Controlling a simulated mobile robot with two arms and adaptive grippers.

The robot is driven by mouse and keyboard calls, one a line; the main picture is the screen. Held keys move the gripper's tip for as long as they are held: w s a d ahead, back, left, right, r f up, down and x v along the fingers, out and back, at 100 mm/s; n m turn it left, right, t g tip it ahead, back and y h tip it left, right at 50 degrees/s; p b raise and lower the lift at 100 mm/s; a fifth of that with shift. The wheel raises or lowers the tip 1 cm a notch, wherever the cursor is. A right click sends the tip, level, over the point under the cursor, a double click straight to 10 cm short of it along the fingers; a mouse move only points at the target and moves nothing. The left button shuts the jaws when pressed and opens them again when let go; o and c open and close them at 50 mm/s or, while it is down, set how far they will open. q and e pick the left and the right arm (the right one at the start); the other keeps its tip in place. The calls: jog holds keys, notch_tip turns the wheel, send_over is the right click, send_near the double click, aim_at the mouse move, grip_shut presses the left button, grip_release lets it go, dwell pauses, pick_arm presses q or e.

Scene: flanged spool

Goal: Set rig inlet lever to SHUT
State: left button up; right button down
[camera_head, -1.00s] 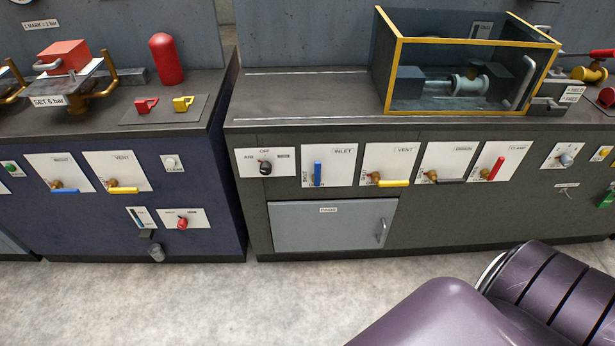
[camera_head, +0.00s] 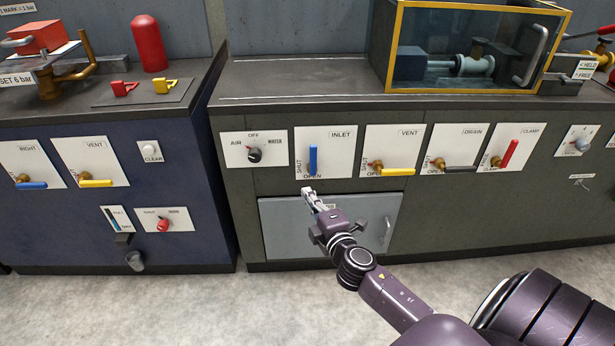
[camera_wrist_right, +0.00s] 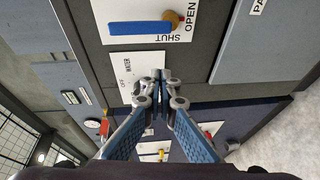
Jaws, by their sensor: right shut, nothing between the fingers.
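The rig inlet lever (camera_head: 313,158) is a blue handle on a white INLET plate (camera_head: 340,140). It stands upright in the head view, with SHUT printed along its left side and OPEN near its lower end. In the right wrist view the blue lever (camera_wrist_right: 140,28) lies across the top, with its brass pivot at its right end beside the OPEN print. My right gripper (camera_head: 307,192) is shut and empty, just below the plate in the head view and apart from the lever. Its fingertips (camera_wrist_right: 158,75) meet in the wrist view. My left gripper is not in view.
An AIR/WATER knob (camera_head: 254,155) is left of the inlet plate. A yellow VENT lever (camera_head: 397,171) is right of it, then the DRAIN lever (camera_head: 460,168) and red CLAMP lever (camera_head: 509,153). A grey door with a handle (camera_head: 387,232) lies below.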

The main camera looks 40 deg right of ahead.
aim_at(313, 159)
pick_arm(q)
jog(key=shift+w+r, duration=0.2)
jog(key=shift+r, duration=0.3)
pick_arm(e)
jog(key=shift+n+t, duration=0.5)
jog(key=r, duration=0.4)
jog(key=shift+w+a+r, duration=0.1)
jog(key=shift+w, duration=0.1)
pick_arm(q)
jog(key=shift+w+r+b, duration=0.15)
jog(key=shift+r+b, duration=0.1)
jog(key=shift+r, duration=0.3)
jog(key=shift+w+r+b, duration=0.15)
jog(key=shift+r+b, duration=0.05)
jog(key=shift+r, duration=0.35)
pick_arm(e)
jog(key=w+d, duration=0.5)
jog(key=w, duration=0.2)
jog(key=shift+w+d, duration=0.25)
jog(key=shift+w, duration=0.1)
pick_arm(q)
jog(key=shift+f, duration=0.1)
